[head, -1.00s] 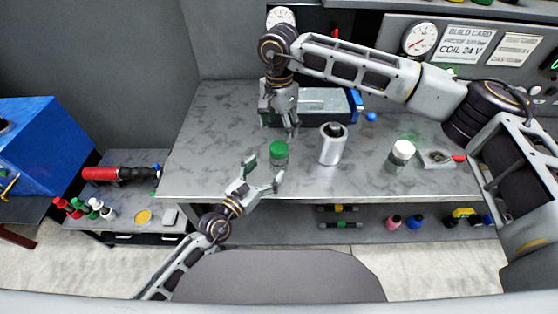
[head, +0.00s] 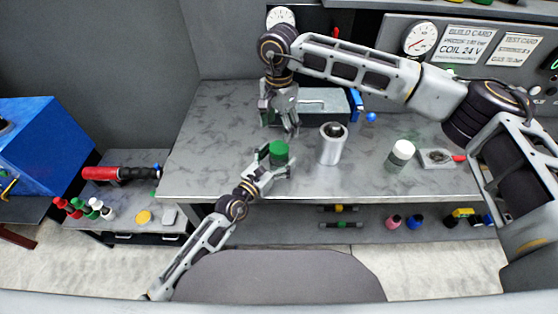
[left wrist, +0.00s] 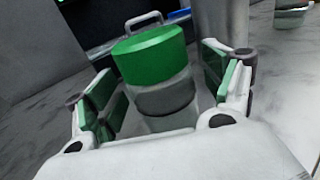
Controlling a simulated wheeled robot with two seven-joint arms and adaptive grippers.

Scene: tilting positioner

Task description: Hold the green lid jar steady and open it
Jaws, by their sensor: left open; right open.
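The green lid jar (head: 278,150) stands upright on the grey workbench near its front edge. In the left wrist view the green lid (left wrist: 150,54) sits on a grey jar body (left wrist: 165,96). My left gripper (head: 276,164) is open, with its fingers on either side of the jar; in the left wrist view a gap shows beside the jar. The left wrist view shows the green finger pads (left wrist: 164,92). My right gripper (head: 284,134) points down, open and empty, above the bench behind the jar.
A metal cylinder (head: 331,146) stands right of the jar, and a white-lidded jar (head: 401,155) farther right. A grey box (head: 325,103) with blue ends lies behind. The bench (head: 215,150) is clear to the left.

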